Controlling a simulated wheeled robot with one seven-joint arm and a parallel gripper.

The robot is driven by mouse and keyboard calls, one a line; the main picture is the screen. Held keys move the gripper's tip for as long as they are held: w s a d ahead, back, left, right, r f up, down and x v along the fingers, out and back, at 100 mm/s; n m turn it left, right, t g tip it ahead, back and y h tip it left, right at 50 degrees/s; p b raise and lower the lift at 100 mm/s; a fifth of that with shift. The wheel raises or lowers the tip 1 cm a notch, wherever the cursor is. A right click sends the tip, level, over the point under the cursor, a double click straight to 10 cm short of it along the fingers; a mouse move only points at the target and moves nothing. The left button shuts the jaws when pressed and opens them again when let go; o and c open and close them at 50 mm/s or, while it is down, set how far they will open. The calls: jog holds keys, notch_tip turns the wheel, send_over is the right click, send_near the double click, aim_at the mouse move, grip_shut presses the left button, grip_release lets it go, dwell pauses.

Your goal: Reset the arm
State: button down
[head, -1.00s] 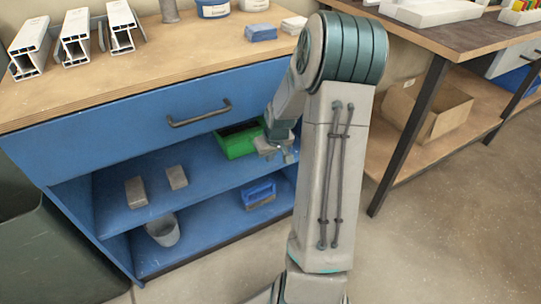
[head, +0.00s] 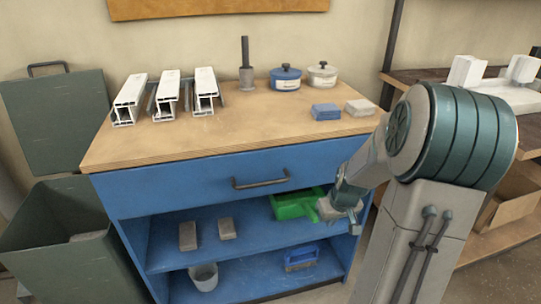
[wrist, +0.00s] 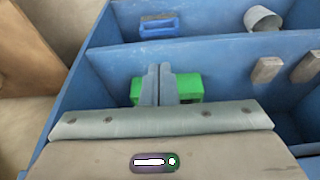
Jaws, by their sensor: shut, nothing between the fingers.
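My gripper (head: 338,212) is at the right of the upper shelf of the blue bench cabinet (head: 190,185), in front of the green bin (head: 290,206). In the wrist view my gripper's two fingers (wrist: 159,70) are together with nothing between them. The green bin also shows there (wrist: 188,88), partly hidden behind the fingers. My arm reaches in from the right, bent at a large joint above the bench's right side.
Grey blocks (head: 188,236) lie on the upper shelf. White profiles (head: 168,95), tubs (head: 286,79) and a blue block (head: 325,111) stand on the benchtop. A dark bin (head: 60,230) stands left.

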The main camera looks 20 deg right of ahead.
jog(key=s+a+r+p, duration=0.5)
jog(key=r+p, duration=0.4)
jog(key=r, duration=0.4)
jog(key=s+a+r+p, duration=0.5)
jog(key=a+r+p, duration=0.3)
jog(key=r, duration=0.5)
jog(key=s+a+r+p, duration=0.5)
jog(key=r+p, duration=0.4)
jog(key=r, duration=0.5)
jog(key=shift+s+a+g+p, duration=0.3)
jog(key=shift+a+p, duration=0.1)
jog(key=shift+a, duration=0.25)
jog(key=shift+r, duration=0.1)
